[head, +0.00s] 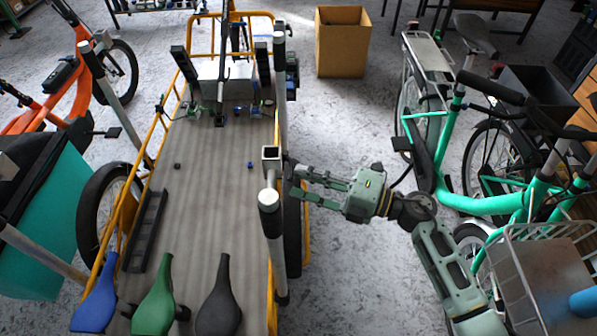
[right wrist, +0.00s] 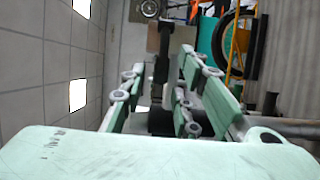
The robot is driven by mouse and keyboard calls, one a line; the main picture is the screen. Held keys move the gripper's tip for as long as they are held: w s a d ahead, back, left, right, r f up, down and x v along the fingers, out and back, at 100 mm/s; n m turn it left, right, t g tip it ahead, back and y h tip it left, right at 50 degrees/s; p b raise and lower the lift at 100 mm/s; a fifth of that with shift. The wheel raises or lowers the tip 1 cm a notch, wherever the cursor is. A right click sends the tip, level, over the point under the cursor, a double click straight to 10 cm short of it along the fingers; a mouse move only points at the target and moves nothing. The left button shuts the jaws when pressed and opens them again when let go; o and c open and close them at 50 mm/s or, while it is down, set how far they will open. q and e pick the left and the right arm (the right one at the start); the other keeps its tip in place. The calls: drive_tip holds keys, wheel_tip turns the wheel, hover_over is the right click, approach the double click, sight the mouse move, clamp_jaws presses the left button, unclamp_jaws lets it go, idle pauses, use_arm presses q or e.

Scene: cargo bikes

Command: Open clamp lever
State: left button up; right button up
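My right gripper (head: 294,182) reaches in from the right, its two fingers apart beside the upright grey post (head: 271,225) on the right edge of the cargo bike. The clamp lever is not clearly made out in the head view. My left gripper is not in view.
The cargo bed (head: 205,215) holds blue, green and black saddles (head: 220,300) at the near end and a black rail (head: 147,230) at left. A green bike (head: 480,205) stands close on the right. A cardboard box (head: 342,45) stands behind on open floor.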

drive_tip(key=shift+x, duration=1.15)
clamp_jaws()
drive_tip(key=shift+r, duration=0.1)
